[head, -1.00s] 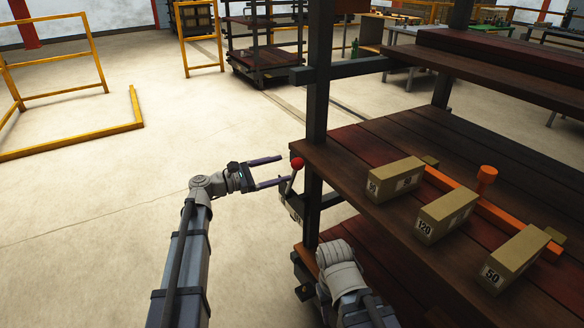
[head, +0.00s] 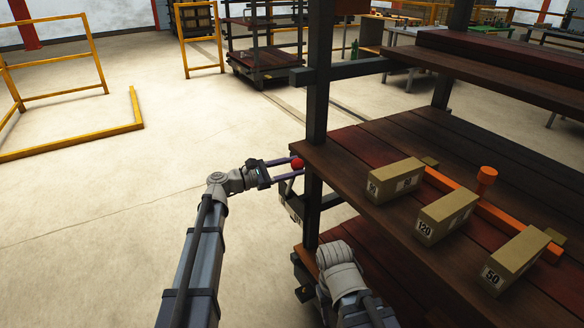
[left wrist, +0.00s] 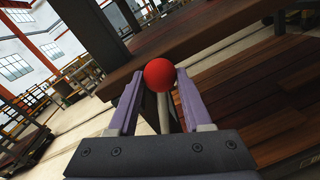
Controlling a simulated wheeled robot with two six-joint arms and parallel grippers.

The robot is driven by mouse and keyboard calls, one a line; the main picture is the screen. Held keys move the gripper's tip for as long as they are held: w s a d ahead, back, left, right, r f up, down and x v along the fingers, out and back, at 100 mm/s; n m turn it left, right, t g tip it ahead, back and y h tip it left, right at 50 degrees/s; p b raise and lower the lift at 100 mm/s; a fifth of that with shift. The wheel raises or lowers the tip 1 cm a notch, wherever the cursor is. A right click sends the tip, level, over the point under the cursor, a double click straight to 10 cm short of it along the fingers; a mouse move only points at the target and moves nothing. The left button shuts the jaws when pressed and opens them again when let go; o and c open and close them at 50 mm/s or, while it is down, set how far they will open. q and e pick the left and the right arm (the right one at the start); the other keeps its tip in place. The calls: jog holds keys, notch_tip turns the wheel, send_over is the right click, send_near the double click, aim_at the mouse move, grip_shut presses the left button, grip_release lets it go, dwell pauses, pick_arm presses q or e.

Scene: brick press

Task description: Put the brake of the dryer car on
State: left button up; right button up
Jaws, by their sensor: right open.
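The dryer car (head: 345,150) stands at the right, with dark wooden shelves on a black frame. Its brake lever has a red ball knob (head: 297,163) at the car's near left corner post. My left gripper (head: 291,169) is open at the lever, one finger on each side of it. In the left wrist view the red knob (left wrist: 159,74) sits between the fingertips, with gaps on both sides, and the pale lever rod runs down between the fingers. My right arm shows at the car's lower front edge; its fingers are not visible.
Bricks marked 120 (head: 446,217) and 50 (head: 515,259), another brick (head: 395,180) and an orange bar (head: 510,226) lie on the car's shelf. A yellow rail (head: 75,142) stands at the left. The floor left of the car is clear.

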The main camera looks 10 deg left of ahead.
pick_arm(q)
grip_shut()
dwell(0.9)
